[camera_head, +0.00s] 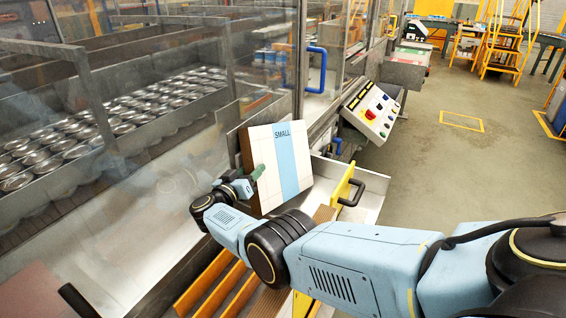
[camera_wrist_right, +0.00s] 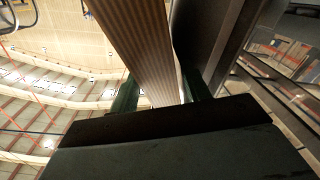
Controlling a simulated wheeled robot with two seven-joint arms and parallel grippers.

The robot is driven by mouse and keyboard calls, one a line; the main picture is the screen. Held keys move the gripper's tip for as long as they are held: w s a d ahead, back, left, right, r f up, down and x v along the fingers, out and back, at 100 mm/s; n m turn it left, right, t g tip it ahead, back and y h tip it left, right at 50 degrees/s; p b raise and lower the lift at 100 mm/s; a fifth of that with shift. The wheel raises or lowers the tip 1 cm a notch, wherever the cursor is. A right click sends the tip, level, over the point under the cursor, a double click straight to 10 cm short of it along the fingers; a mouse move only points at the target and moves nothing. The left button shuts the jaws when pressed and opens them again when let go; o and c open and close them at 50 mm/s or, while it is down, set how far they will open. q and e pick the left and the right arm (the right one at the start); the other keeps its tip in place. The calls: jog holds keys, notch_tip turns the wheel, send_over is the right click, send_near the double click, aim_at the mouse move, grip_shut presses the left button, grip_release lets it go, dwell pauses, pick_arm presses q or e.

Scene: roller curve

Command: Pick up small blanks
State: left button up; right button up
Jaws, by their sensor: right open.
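The small blanks (camera_head: 287,150) stand as a tilted stack with a white front, a blue stripe marked SMALL and a brown left side, in the middle of the head view. My right gripper (camera_head: 257,172) is at the stack's left side, with a green fingertip in front of the white face. In the right wrist view the stack's ribbed brown edge (camera_wrist_right: 148,45) runs between the two green fingers of my open right gripper (camera_wrist_right: 160,90). Whether either finger touches it I cannot tell. My left gripper is not in view.
A clear panel and metal frame stand left of the stack, with rows of round metal tins (camera_head: 60,140) behind. A control panel (camera_head: 372,110) with a red button is right of the stack. A yellow piece with a black handle (camera_head: 347,190) is close by. Open floor lies right.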

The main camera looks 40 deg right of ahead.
aim_at(258, 164)
jog(key=b+x, duration=0.1)
jog(key=x, duration=0.3)
jog(key=shift+w+d+f, duration=0.1)
jog(key=shift+d, duration=0.1)
jog(key=shift+a, duration=0.1)
jog(key=shift+c, duration=1.5)
grip_shut()
jog(key=shift+r, duration=0.2)
